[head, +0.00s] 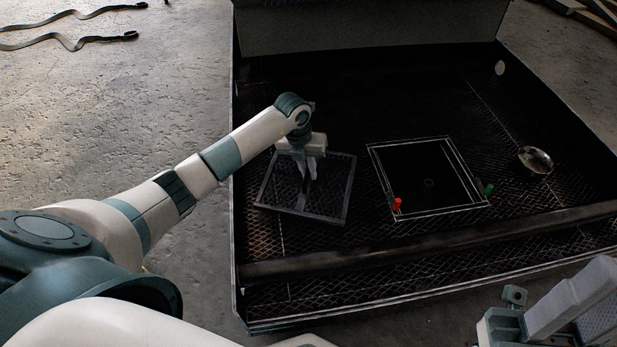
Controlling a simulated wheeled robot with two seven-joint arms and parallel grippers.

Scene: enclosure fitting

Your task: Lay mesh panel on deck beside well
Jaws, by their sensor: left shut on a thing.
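The mesh panel (329,196) is a thin square frame with a fine grid, at the left of the dark deck (345,105). My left gripper (306,180) points down and is shut on the panel near its middle. The panel lies to the left of the well and apart from it; I cannot tell whether it touches the deck or is just above it. The well (425,172) is a dark square with a pale outlined rim. My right gripper (515,310) is partly in view at the bottom right; its jaws are not clear.
A red peg (397,204) and a green peg (488,189) stand at the well's rim. A shiny metal bowl (535,159) lies to the right. A dark bar (430,241) crosses the front. A raised wall (370,25) closes the back. Straps (70,42) lie on the floor.

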